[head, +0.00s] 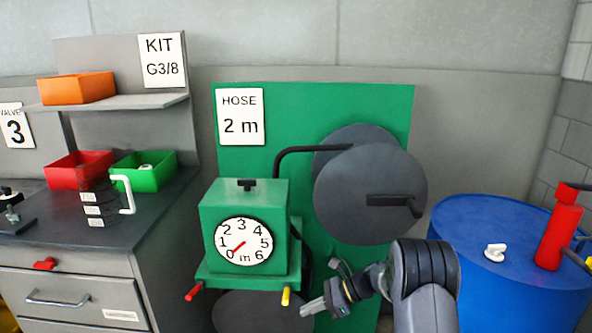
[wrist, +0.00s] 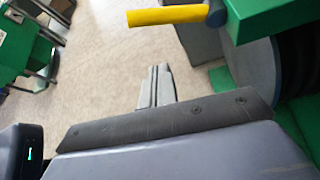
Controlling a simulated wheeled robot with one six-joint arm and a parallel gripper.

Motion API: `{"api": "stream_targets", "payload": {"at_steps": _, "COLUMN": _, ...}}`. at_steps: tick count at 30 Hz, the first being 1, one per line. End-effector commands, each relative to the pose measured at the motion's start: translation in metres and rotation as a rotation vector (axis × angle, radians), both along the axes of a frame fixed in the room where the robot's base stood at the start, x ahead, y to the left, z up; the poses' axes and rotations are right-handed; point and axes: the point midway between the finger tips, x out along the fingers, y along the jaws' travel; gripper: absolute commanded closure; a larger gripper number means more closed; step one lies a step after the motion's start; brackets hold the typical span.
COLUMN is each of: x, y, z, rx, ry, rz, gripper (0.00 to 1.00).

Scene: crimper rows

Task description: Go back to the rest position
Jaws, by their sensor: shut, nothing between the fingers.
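My gripper (head: 312,307) is low in front of the green hose station, to the right of the yellow-tipped handle (head: 286,296). Its two fingers are together with nothing between them. In the wrist view the closed fingers (wrist: 157,88) point out over the pale floor. The yellow handle (wrist: 168,15) shows above them there, apart from the fingers. My arm comes in from the lower right of the head view.
The green meter box (head: 243,232) with its dial and the dark hose reel (head: 370,195) stand close by. A blue drum (head: 515,255) with a red tool (head: 558,230) is at the right. A drawer bench (head: 75,270) is at the left.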

Motion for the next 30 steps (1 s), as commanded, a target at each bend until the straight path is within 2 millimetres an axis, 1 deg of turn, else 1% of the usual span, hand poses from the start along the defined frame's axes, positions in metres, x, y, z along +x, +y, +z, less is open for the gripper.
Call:
{"api": "stream_targets", "payload": {"at_steps": 1, "x": 0.0, "y": 0.002, "z": -0.009, "rx": 0.003, "ry": -0.027, "rz": 0.001, "gripper": 1.0}}
{"api": "stream_targets", "payload": {"at_steps": 18, "x": 0.013, "y": 0.023, "z": -0.032, "rx": 0.015, "ry": -0.354, "rz": 0.002, "gripper": 1.0}}
{"api": "stream_targets", "payload": {"at_steps": 30, "x": 0.018, "y": 0.034, "z": -0.049, "rx": -0.006, "ry": -0.569, "rz": -0.004, "gripper": 1.0}}
